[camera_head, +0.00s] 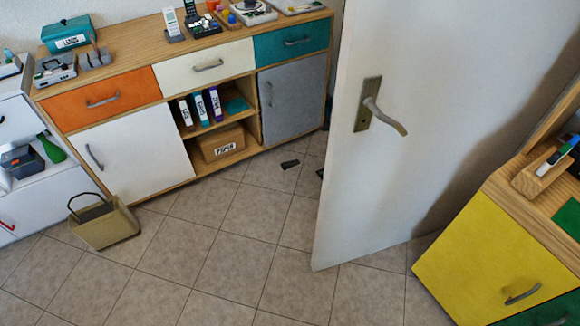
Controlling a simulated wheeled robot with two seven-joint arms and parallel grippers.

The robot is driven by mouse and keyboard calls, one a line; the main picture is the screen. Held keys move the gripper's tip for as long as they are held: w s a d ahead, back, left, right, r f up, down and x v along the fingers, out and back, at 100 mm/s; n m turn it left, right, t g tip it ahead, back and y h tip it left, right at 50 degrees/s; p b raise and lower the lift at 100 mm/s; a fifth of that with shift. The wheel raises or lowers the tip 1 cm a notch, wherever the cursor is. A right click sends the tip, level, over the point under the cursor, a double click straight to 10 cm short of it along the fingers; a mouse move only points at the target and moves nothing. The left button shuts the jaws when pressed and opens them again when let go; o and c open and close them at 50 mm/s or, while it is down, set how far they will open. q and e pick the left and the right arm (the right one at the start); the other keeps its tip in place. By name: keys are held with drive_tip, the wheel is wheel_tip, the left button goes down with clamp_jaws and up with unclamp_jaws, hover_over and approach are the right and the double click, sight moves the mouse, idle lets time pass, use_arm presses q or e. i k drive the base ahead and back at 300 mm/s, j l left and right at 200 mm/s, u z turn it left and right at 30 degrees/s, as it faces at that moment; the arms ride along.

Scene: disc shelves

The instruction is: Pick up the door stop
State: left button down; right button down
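A small dark wedge-like object (291,164) lies on the tiled floor in front of the grey cabinet door; it looks like the door stop. It lies flat and apart from the white door (370,160), a little to its left. A second small dark thing (320,173) shows at the door's left edge, mostly hidden behind it, and I cannot tell what it is. Neither of my grippers is in view.
A long sideboard (152,84) with coloured drawers stands along the back wall. A beige basket (105,227) stands on the floor at left. The yellow cabinet (495,262) is at lower right. The floor (225,265) in the middle is clear. The door stands open.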

sight(288, 165)
drive_tip(key=i+j+z, duration=0.1)
drive_tip(key=z, duration=0.35)
drive_tip(key=i+j+z, duration=0.2)
drive_tip(key=z, duration=0.25)
drive_tip(key=i+j+z, duration=0.15)
drive_tip(key=z, duration=0.3)
drive_tip(key=k+j, duration=0.05)
